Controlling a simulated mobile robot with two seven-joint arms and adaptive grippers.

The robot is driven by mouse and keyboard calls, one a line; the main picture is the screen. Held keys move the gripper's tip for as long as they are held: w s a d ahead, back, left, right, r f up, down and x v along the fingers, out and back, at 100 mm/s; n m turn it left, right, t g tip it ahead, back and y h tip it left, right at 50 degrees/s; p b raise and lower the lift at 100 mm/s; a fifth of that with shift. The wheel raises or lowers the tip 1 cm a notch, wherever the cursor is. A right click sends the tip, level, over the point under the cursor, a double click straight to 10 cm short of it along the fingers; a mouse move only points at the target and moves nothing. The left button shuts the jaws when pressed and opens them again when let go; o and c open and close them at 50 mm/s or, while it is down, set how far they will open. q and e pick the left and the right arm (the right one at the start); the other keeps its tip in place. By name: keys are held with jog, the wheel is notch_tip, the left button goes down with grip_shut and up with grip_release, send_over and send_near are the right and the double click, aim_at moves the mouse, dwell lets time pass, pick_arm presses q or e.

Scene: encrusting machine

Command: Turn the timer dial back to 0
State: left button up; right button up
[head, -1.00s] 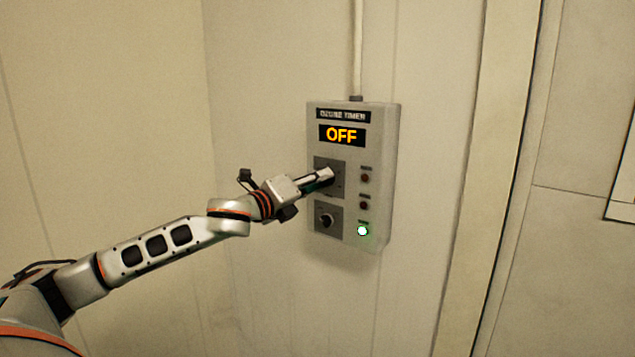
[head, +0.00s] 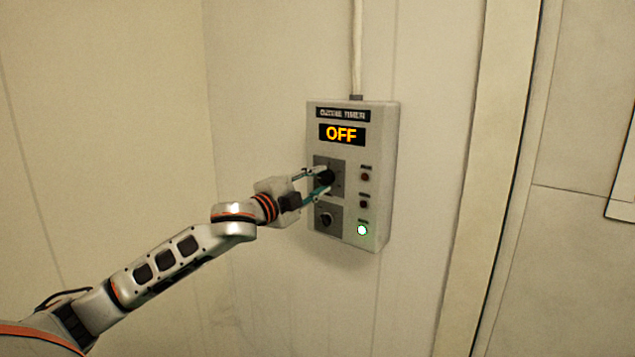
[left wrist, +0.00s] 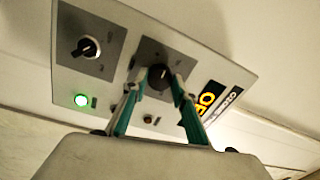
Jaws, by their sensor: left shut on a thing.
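The grey timer box (head: 375,120) is fixed to the wall, with an orange OFF on its display (head: 341,134). The black timer dial (head: 326,177) is on the upper dark plate; it also shows in the left wrist view (left wrist: 158,76). My left gripper (head: 321,181) is shut on this dial, with one finger on each side of it. In the left wrist view the fingers (left wrist: 161,82) reach up to the dial, partly covering the plate. The dial's pointer and scale are too small to read. My right gripper is not in view.
A second knob (head: 326,217) sits on the lower plate, close below the fingers. A green lamp (head: 362,230) is lit at the lower right, under two dark red buttons. A conduit (head: 357,50) rises from the box. The wall around is bare.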

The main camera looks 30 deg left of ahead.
pick_arm(q)
jog(key=n, duration=0.6)
dwell(0.7)
jog(key=o, duration=1.1)
jog(key=shift+s+a+f, duration=0.1)
jog(key=shift+s, duration=1.9)
jog(key=shift+s+a+f, duration=0.1)
jog(key=shift+s+f, duration=0.05)
jog(key=shift+s, duration=1.85)
jog(key=shift+s+a+f, duration=0.1)
jog(key=shift+s, duration=1.9)
